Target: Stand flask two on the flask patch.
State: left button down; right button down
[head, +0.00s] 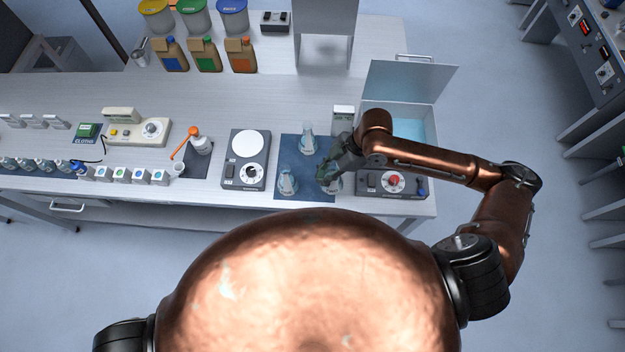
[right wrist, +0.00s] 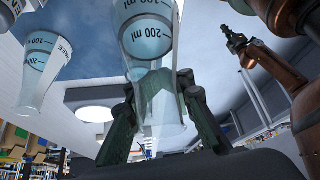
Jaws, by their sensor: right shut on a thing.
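Three clear conical flasks with pale liquid show at the dark blue flask patch (head: 306,168) in the head view. One flask (head: 307,139) is at the back, one (head: 287,183) at the front left. The third flask (head: 332,184) is at the front right, partly hidden by my right gripper (head: 332,168). In the right wrist view my right gripper is shut on this flask (right wrist: 148,38), with upside-down volume marks; its number is not readable. I cannot tell whether it touches the patch. A neighbouring flask (right wrist: 45,62) reads THREE.
A white-topped hotplate (head: 246,160) stands left of the patch. A device with a red knob (head: 393,181) is to the right, and an open-lidded blue bath (head: 412,125) behind it. Bottles and small jars fill the left bench.

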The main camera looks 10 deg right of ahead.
aim_at(332, 163)
jog(key=shift+w+a+f+p, duration=0.15)
jog(key=shift+w+a+f, duration=0.25)
jog(key=shift+f, duration=0.75)
jog(key=shift+w+a+f+p, duration=0.2)
jog(key=shift+w+a+f, duration=0.15)
jog(key=shift+f, duration=0.85)
jog(key=shift+w+a+f+p, duration=0.15)
jog(key=shift+w+a+f, duration=0.25)
jog(key=shift+f, duration=0.75)
jog(key=c, duration=1.7)
grip_release()
jog(key=shift+f, duration=0.1)
jog(key=v, duration=1.2)
jog(key=shift+b, duration=0.35)
